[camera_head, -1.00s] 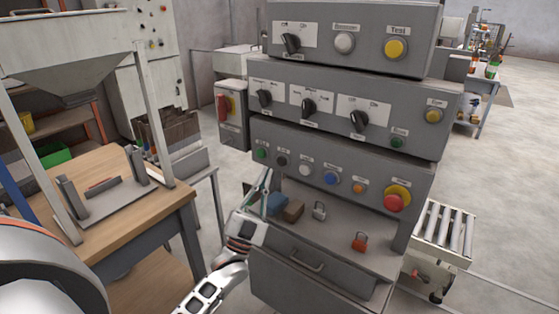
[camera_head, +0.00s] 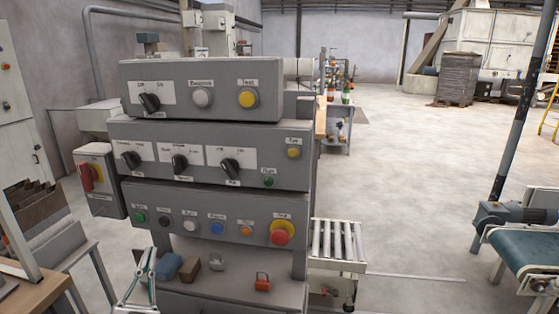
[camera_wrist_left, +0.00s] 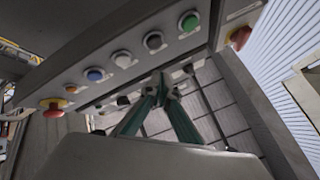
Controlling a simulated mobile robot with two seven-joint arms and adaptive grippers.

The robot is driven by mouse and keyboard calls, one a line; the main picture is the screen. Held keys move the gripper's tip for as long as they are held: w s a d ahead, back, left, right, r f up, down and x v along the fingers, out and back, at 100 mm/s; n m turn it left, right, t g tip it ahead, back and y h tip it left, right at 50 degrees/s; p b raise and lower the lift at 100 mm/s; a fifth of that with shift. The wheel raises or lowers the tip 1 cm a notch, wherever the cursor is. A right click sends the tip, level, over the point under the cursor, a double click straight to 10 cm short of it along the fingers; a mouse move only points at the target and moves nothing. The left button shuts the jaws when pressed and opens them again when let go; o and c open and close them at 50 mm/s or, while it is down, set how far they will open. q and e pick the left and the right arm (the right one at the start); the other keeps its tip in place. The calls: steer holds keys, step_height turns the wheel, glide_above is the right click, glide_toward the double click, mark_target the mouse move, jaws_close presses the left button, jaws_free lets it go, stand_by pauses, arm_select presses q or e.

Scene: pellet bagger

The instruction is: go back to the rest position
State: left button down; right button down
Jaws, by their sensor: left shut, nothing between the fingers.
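My left gripper (camera_head: 146,264) is low at the left of the control cabinet (camera_head: 214,154), its fingers pointing up and closed with nothing between them. In the left wrist view its green-sided fingers (camera_wrist_left: 160,84) meet at the tips, in front of the lower button row. The shelf under the buttons holds a blue block (camera_head: 168,266), a brown block (camera_head: 190,268), a grey padlock (camera_head: 217,262) and a red padlock (camera_head: 263,282). The gripper appears just left of the blue block; I cannot tell if they touch. My right gripper is not in view.
A red and yellow switch box (camera_head: 98,180) juts out at the cabinet's left. A wooden table (camera_head: 36,292) stands at lower left. A roller conveyor (camera_head: 336,245) is right of the cabinet, and a green belt conveyor (camera_head: 535,255) stands far right. Open floor lies between them.

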arm_select(q)
steer(key=s+d+f+g+h, duration=0.1)
steer(key=s+d+f+g, duration=0.15)
steer(key=f, duration=0.35)
steer(key=s+d+f+n+g+h, duration=0.1)
steer(key=s+d+f+g, duration=0.2)
steer(key=f, duration=0.4)
steer(key=s+d+f+g, duration=0.1)
steer(key=d+f+g, duration=0.25)
steer(key=f, duration=0.25)
steer(key=s+d+f+n+g, duration=0.1)
steer(key=s+d+f+g, duration=0.2)
steer(key=s+f, duration=0.4)
steer(key=s+d+f+n+g, duration=0.1)
steer(key=s+d+f+g, duration=0.2)
steer(key=s+f, duration=0.4)
steer(key=shift+s+d+f+g, duration=0.2)
steer(key=shift+s+d+g, duration=0.15)
steer(key=shift+s, duration=0.7)
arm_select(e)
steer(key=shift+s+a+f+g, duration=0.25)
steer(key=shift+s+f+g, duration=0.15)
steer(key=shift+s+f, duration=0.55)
arm_select(q)
steer(key=shift+d, duration=0.1)
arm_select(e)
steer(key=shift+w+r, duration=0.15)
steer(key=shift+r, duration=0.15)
